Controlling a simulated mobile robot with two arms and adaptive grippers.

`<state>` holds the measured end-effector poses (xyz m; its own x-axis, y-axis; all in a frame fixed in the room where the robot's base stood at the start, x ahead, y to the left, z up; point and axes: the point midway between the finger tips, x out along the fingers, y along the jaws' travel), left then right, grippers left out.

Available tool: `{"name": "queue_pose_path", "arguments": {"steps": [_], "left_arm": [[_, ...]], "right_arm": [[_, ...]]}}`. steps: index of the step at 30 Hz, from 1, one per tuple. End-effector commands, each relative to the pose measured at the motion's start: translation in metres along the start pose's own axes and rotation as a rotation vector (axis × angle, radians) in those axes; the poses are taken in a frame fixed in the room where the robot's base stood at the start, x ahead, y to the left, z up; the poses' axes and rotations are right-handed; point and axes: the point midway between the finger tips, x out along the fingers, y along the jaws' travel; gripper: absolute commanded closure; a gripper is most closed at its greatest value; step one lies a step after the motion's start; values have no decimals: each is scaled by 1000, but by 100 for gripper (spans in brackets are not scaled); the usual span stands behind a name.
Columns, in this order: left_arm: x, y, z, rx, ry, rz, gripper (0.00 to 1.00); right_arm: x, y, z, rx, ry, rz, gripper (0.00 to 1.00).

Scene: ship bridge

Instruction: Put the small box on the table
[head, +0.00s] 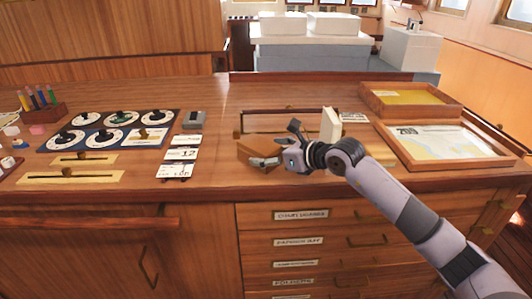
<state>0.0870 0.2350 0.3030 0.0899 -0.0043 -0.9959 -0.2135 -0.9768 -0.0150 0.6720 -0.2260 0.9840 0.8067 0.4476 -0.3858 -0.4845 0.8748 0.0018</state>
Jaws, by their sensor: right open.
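A small brown wooden box (256,150) sits on the wooden tabletop (225,176), near the middle of the view. My right gripper (277,144) is open at the box's right side. One finger reaches low across the front of the box and the other stands up behind and to the right. I cannot tell whether the fingers touch the box, and part of it is hidden behind the gripper. My left gripper is out of view.
A cream upright block (330,125) stands just behind my right wrist. Two wooden trays (462,155) (385,103) with papers are at right. Dials (99,138), cards (180,154) and a pencil holder (42,113) lie at left. Drawers (325,240) are below the front edge.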

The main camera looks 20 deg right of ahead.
Motion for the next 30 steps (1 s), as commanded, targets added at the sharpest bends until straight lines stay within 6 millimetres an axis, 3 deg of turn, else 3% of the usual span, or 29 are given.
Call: {"name": "queue_pose_path", "arguments": {"steps": [9,15,30], "left_arm": [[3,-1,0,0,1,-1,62],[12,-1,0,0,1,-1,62],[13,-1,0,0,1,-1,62]], "right_arm": [[-68,-1,-2,-5,2,-3,24],[-97,-1,-2,-2,0,-2,24],[-106,0,1,-1,-1,0,24]]}}
